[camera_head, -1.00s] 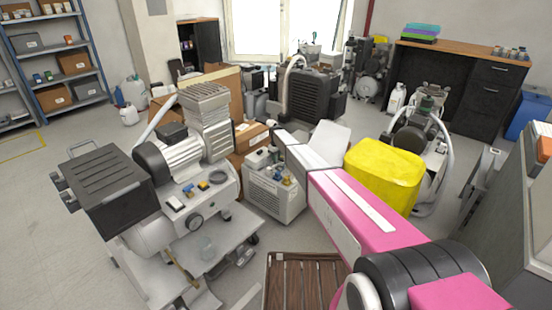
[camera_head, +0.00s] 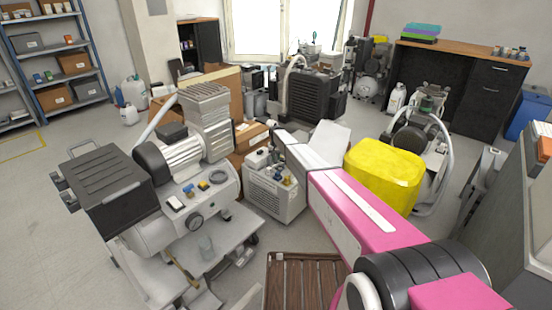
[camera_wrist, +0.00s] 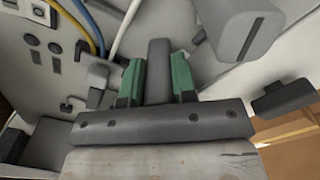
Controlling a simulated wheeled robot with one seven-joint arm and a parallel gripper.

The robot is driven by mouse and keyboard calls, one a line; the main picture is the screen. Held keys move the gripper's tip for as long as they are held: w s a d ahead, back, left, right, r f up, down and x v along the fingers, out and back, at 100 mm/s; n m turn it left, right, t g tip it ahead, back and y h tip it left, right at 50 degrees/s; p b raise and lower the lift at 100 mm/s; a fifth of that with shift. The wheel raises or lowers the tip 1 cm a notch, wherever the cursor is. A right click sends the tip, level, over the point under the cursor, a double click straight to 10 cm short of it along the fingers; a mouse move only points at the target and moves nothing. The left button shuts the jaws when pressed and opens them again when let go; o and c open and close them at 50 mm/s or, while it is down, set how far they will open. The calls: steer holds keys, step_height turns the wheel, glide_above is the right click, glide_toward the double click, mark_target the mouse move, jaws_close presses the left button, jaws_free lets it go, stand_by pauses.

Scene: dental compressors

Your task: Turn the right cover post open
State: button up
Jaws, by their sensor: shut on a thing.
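In the wrist view, my gripper (camera_wrist: 158,84) has two green fingertips closed on a dark grey upright post (camera_wrist: 158,62). The post stands between the fingers against a pale machine panel (camera_wrist: 140,30). I take it for the right cover post, though no label shows. A smaller grey knob-like part (camera_wrist: 97,82) is left of the fingers, and a larger grey block (camera_wrist: 238,28) is at upper right. In the head view, my pink arm reaches toward the middle machines; my gripper and the post are hidden there.
Blue, yellow and white hoses (camera_wrist: 88,22) run close at upper left in the wrist view. In the head view, a large compressor (camera_head: 185,200) stands left, a small pale unit (camera_head: 272,192) in the middle, and a yellow container (camera_head: 384,175) beside my arm. Open floor lies at left.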

steer(key=shift+m, duration=0.6)
steer(key=o, duration=0.9)
